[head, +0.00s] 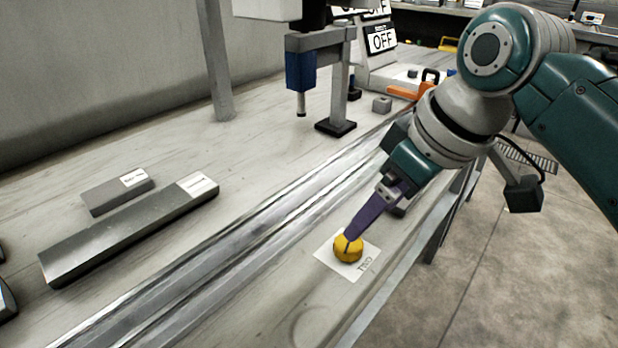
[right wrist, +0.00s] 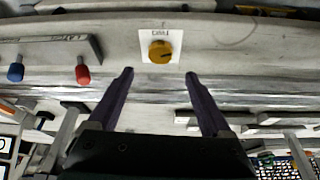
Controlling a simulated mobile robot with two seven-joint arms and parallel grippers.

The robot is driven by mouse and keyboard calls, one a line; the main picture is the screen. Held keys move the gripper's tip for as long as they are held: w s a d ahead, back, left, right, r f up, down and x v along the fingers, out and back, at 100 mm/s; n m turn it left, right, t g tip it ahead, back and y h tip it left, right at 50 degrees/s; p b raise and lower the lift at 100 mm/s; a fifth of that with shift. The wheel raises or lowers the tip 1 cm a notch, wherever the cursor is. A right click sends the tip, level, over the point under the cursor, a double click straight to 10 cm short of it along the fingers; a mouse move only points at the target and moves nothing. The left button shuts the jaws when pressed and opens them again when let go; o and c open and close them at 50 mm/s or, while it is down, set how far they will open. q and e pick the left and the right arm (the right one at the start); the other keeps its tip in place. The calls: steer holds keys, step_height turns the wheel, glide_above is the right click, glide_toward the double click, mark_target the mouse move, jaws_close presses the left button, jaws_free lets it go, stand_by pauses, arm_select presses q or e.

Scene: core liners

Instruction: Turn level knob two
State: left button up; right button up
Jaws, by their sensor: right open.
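The yellow round knob (head: 348,248) sits on a white label plate (head: 360,268) marked TWO, near the bench's front edge. A dark line crosses its top. My right gripper (head: 352,236) reaches down from the right in the head view, its purple finger overlapping the knob there. In the right wrist view the two fingers (right wrist: 159,75) are spread wide and empty. The knob (right wrist: 160,51) shows beyond the tips, roughly between them in line. I cannot tell whether a finger touches it. My left gripper is not in view.
Metal rails (head: 215,262) run along the bench behind the knob. Two grey bars with white labels, the longer one (head: 125,235) in front, lie further left. A post stand (head: 336,126) rises behind. A red knob (right wrist: 83,72) and a blue knob (right wrist: 16,72) show in the wrist view.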

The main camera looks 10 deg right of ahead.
mark_target(350, 245)
arm_select(q)
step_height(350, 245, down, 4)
steer(key=b, duration=0.3)
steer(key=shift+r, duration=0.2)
arm_select(e)
steer(key=x, duration=0.8)
steer(key=shift+f, duration=0.2)
